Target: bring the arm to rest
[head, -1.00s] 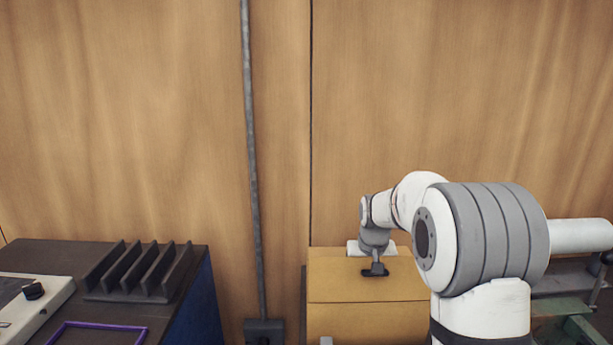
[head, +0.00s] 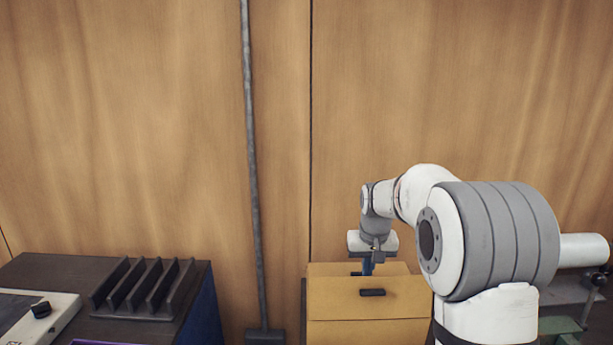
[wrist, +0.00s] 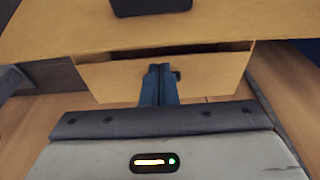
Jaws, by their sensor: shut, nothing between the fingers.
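My gripper (head: 367,268) hangs at the end of my bent arm, at the tan cabinet (head: 330,310) on the right of the head view. Its blue fingers (wrist: 160,72) are together, with nothing between them. In the wrist view they overlap a tan front panel (wrist: 110,82); I cannot tell whether they touch it. A dark gap shows above that panel. A dark handle (head: 372,292) is on the cabinet front, just below the fingers in the head view.
On the left is a dark bench (head: 50,262) with a slotted black rack (head: 145,290) and a pale control box (head: 55,305). A grey vertical pole (head: 252,170) stands before the wooden wall. A pale pipe (head: 583,250) lies behind my arm on the right.

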